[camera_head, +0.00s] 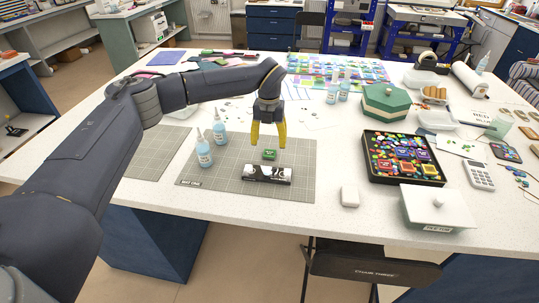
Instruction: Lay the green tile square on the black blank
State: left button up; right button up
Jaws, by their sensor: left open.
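The green tile (269,154) lies on the grey gridded mat (221,178), below my left gripper. A black piece with white markings (267,174), which looks like the black blank, lies on the mat just in front of the tile, nearer the table's front edge. I cannot tell whether anything lies under the tile. My left gripper (268,137) points down with its yellow fingers spread, open and empty, above and slightly behind the tile. My right gripper is not in view.
Two blue bottles (204,150) (219,130) stand on the mat's left side, close to my left arm. A white block (350,195), a black tray of coloured pieces (381,174) and a white lidded box (436,207) stand to the right.

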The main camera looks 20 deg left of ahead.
aim_at(270, 152)
pick_arm(q)
jog(key=shift+d+f, duration=0.1)
jog(key=shift+f, duration=2.6)
jog(key=shift+o, duration=0.2)
jog(key=c, duration=1.3)
